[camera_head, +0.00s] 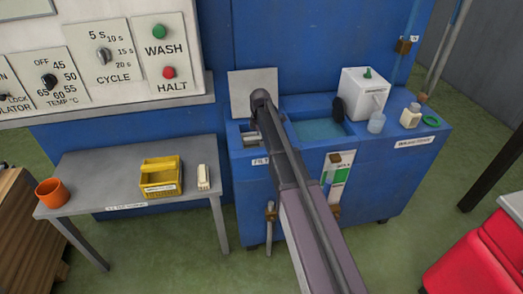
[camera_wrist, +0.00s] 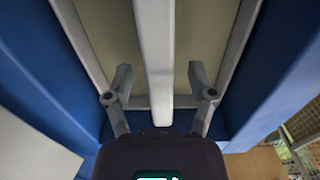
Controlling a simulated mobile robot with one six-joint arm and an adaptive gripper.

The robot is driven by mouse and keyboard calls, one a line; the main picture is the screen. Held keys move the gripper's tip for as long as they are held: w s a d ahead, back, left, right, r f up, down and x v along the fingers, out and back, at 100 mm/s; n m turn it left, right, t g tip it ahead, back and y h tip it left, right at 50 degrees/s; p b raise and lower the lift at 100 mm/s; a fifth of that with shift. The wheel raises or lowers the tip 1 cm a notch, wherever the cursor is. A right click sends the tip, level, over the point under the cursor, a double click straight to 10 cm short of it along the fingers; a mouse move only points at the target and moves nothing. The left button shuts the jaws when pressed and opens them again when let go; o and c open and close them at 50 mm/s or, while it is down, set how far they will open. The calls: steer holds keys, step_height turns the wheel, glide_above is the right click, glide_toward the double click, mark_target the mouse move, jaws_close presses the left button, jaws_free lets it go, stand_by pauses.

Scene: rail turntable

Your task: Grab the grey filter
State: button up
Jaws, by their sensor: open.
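The grey filter (camera_wrist: 160,35) fills the middle of the wrist view: a pale grey central bar and side rails over beige panels, set between blue walls. My gripper (camera_wrist: 160,78) is open, with one finger on each side of the central bar. Gaps show between the fingers and the bar, and the fingers are not closed on it. In the head view, light grey parts of the filter (camera_head: 249,138) show in the opening at the left of the blue tank, above a partly covered label. My arm hides much of this opening, and my gripper cannot be made out there.
A raised grey plate (camera_head: 250,84) stands behind the opening. The blue tank (camera_head: 385,165) carries a water basin (camera_head: 320,130), a white container (camera_head: 362,95), and small cups and bottles. A grey table (camera_head: 110,182) at left holds a yellow bin (camera_head: 161,177) and an orange cup (camera_head: 52,193).

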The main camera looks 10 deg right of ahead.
jaws_close()
steer(key=shift+r, duration=0.2)
stand_by(0.3)
step_height(320, 180, up, 18)
steer(key=p, duration=1.8)
steer(key=shift+f, duration=0.2)
